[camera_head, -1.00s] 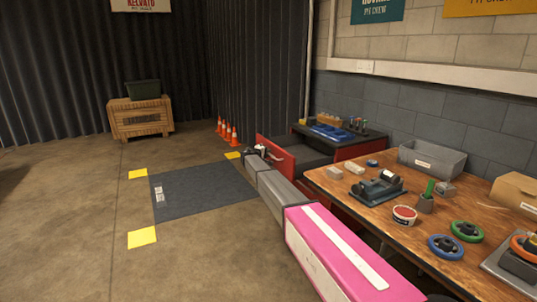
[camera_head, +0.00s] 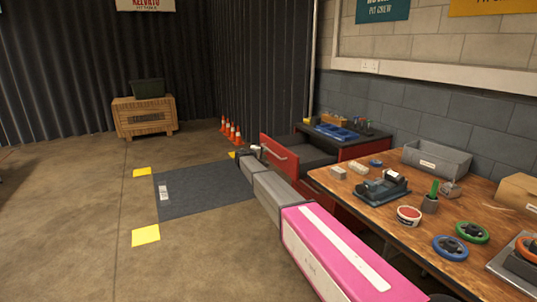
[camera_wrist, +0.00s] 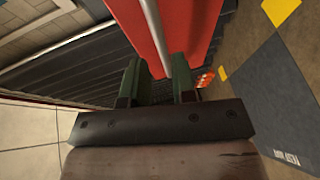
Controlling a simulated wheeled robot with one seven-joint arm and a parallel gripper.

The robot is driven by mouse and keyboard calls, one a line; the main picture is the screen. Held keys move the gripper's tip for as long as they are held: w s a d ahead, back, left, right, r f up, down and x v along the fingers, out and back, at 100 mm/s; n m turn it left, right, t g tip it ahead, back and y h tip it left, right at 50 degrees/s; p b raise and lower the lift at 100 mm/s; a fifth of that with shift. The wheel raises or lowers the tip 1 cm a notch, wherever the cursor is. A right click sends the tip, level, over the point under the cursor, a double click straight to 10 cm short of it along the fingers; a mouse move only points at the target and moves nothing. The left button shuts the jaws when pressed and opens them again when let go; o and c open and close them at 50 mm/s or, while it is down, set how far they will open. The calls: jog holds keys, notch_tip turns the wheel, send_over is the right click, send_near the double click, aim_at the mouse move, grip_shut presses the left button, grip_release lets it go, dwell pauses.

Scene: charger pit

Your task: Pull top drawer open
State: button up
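The red tool cabinet (camera_head: 352,151) stands against the wall at the back. Its top drawer (camera_head: 279,157) is slid out to the left, with its red front and silver handle (camera_head: 274,153) clear of the cabinet. My gripper (camera_head: 256,150) is just left of the drawer front. In the wrist view, my gripper (camera_wrist: 156,82) has two green fingers apart, with nothing clearly held between them. The silver handle (camera_wrist: 153,35) runs across the red drawer front (camera_wrist: 180,30), lined up with the gap and seemingly beyond the fingertips.
A wooden workbench (camera_head: 408,243) with wheels, a grey bin (camera_head: 437,158) and tools runs along the right, close to my arm. Orange cones (camera_head: 231,132) stand by the corrugated wall. A dark floor mat (camera_head: 205,190) and open floor lie left.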

jog(key=v, duration=0.4)
jog(key=s+d+f+m+g+y, duration=0.15)
jog(key=s+d+f, duration=0.25)
jog(key=s+d, duration=0.4)
jog(key=s+d+f+m+g, duration=0.2)
jog(key=s+d+f+g, duration=0.15)
jog(key=s+d, duration=0.4)
jog(key=s+d+f+m+g+y, duration=0.1)
jog(key=s+d+f+g, duration=0.1)
jog(key=s+d+f, duration=0.45)
jog(key=s+d+f+m+g+y, duration=0.1)
jog(key=s+d+g+y, duration=0.1)
jog(key=s, duration=0.8)
jog(key=s+d+f+m+g+y, duration=0.1)
jog(key=s+d, duration=0.3)
jog(key=s, duration=0.7)
jog(key=s+d+f+m+g+y, duration=0.1)
jog(key=s+d+m+g+y, duration=0.1)
jog(key=s, duration=0.9)
jog(key=shift+d+f+m+g+y, duration=0.4)
jog(key=shift+d+m+y, duration=0.25)
jog(key=shift+d+y, duration=0.4)
